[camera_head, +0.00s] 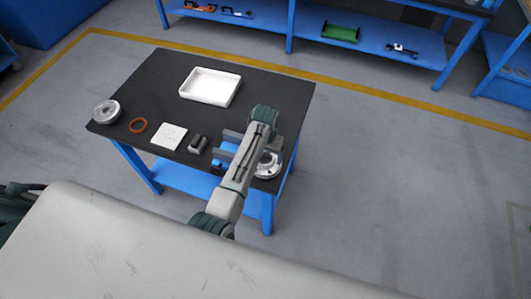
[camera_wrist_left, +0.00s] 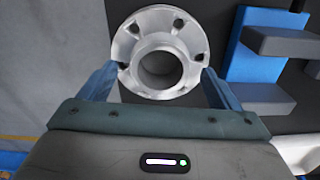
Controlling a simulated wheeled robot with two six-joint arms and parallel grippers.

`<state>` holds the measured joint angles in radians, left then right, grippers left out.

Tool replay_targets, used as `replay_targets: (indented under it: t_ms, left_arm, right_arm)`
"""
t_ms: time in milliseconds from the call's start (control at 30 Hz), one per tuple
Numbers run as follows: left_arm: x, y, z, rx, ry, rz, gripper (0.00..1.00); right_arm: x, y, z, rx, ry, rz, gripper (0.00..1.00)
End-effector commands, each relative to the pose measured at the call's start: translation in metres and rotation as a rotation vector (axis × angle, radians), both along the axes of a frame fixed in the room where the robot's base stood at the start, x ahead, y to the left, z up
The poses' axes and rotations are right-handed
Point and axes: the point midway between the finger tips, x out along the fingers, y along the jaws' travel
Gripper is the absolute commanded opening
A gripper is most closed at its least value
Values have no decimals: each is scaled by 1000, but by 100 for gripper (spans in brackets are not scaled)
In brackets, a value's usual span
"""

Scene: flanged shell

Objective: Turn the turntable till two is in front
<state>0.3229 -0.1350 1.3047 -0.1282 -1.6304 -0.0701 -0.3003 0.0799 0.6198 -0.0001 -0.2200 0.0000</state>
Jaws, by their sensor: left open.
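A silver flanged shell (camera_wrist_left: 190,35) with a round hub and several holes in its flange lies on the dark table. It also shows at the table's right front corner in the head view (camera_head: 268,169), partly behind my left arm. My left gripper (camera_wrist_left: 160,78) is open, its blue fingers on either side of the flanged shell. I cannot tell whether they touch it. A round silver piece (camera_head: 105,112) sits at the table's left corner. I cannot tell which round piece is the turntable, and no number is readable. My right gripper is not in view.
A blue and grey fixture (camera_wrist_left: 255,65) stands close right of the shell. The table's middle is clear.

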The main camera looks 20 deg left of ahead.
Motion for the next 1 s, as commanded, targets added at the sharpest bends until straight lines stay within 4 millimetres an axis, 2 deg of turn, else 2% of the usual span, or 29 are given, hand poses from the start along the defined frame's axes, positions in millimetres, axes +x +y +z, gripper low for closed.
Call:
replay_targets:
  t_ms: [200,467,867,1000]
  left_arm:
    - [0,0,-13,0,0,1,84]
    - [0,0,-14,0,-1,1,82]
    - [0,0,-14,0,-1,1,4]
    - [0,0,-14,0,0,37,2]
  right_arm:
    - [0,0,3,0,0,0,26]
    - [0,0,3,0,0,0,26]
    - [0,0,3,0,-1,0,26]
    - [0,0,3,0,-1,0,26]
